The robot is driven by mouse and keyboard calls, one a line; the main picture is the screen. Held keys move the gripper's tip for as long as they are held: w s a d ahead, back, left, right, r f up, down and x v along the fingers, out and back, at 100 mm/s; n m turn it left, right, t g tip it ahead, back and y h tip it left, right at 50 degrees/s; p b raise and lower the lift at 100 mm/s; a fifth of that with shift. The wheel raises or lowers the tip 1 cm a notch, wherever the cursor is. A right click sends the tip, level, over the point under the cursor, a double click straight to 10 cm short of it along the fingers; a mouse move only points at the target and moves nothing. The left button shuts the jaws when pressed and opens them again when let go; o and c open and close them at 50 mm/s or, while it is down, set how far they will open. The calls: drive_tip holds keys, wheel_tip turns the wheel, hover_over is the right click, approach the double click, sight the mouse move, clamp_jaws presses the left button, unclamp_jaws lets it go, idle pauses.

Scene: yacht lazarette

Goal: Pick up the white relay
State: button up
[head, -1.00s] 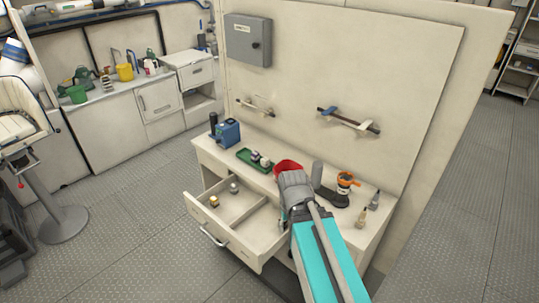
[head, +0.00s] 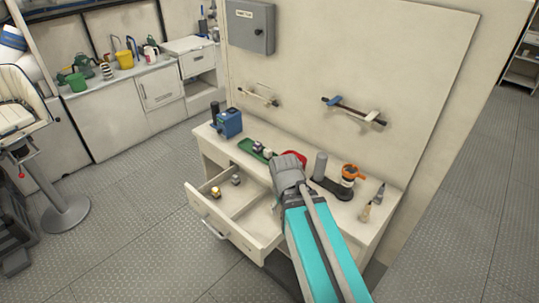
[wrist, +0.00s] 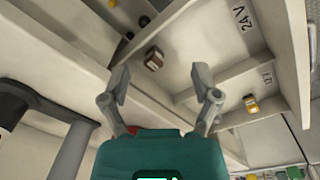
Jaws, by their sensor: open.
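A pale, whitish relay (head: 267,152) stands beside a darker one (head: 257,146) in the green tray (head: 246,146) on the bench. In the open drawer (head: 231,232) sit a grey relay (head: 236,180) and a yellow one (head: 215,192). In the wrist view, a brownish block (wrist: 153,59) with a light patch and a yellow relay (wrist: 250,103) lie in separate drawer compartments. My gripper (wrist: 160,74) is open and empty, its fingers spread. In the head view it hangs over the bench's front part, right of the tray, its fingertips hidden.
A red bowl (head: 297,158) is partly hidden behind my gripper. A blue device (head: 229,123) stands left of the tray. A dark stand with a grey cylinder (head: 320,165) and an orange-topped jar (head: 350,174) are to the right. A drawer divider carries a "24 V" label (wrist: 242,19).

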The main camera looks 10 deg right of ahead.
drive_tip(key=w+a+m+t+h+b, duration=0.25)
drive_tip(key=w+m+h, duration=0.3)
drive_tip(key=w, duration=0.55)
drive_tip(key=m+t+h+b, duration=0.2)
drive_tip(key=m+t+h, duration=0.3)
approach(267, 150)
drive_tip(key=v, duration=0.3)
drive_tip(key=shift+s+d, duration=0.2)
drive_tip(key=shift+d, duration=0.1)
drive_tip(key=shift+b+x, duration=1.8)
drive_tip(key=shift+x, duration=2.55)
drive_tip(key=shift+w, duration=0.25)
drive_tip(key=shift+b+x, duration=1.05)
drive_tip(key=shift+x, duration=1.45)
drive_tip(key=shift+a, duration=0.1)
